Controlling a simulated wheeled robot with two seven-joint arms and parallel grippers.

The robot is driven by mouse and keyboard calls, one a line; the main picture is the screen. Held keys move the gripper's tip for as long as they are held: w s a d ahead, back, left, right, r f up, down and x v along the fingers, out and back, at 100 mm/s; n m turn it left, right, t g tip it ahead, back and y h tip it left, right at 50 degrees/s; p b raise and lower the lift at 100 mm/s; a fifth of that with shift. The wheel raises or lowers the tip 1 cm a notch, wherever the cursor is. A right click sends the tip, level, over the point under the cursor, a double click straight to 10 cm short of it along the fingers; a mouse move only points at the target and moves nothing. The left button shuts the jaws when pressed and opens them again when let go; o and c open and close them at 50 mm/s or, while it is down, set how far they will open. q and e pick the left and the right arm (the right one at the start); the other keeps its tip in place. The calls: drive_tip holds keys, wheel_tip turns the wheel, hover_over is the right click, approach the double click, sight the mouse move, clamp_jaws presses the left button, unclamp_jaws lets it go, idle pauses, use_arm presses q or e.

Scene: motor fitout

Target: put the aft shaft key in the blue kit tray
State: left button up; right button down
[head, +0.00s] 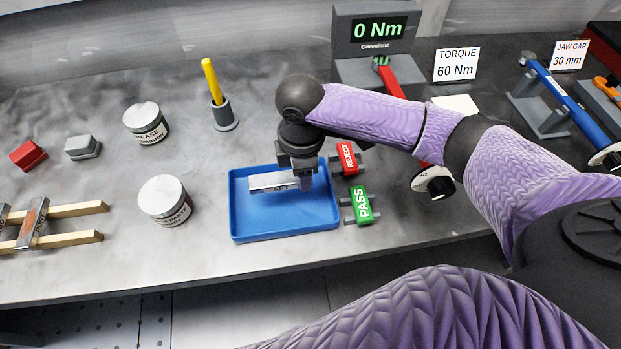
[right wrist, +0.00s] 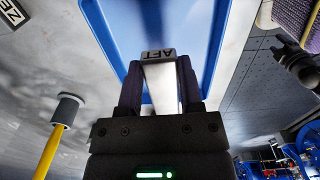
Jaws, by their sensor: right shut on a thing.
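The aft shaft key is a silver bar (head: 272,181) with a dark end marked AFT, which shows in the right wrist view (right wrist: 158,54). My right gripper (head: 304,182) is shut on one end of it, with a dark finger on each side in the right wrist view (right wrist: 158,88). The key lies roughly level over the blue kit tray (head: 285,228), inside its outline. I cannot tell how far it is above the tray floor. The tray looks otherwise empty.
Red REJECT (head: 347,158) and green PASS (head: 361,205) blocks stand close to the tray's right side. Two round tins (head: 165,199) (head: 146,122) and a holder with a yellow-handled tool (head: 212,82) stand nearby. Another labelled metal piece (head: 32,224) rests on wooden rails at left.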

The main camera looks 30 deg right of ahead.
sight(303, 198)
wheel_tip(303, 198, down, 7)
drive_tip(key=shift+a+r+b, duration=0.1)
drive_tip(key=shift+a+b, duration=0.05)
drive_tip(key=shift+b, duration=0.75)
drive_tip(key=shift+w+r, duration=0.1)
drive_tip(key=shift+c, duration=1.2)
unclamp_jaws()
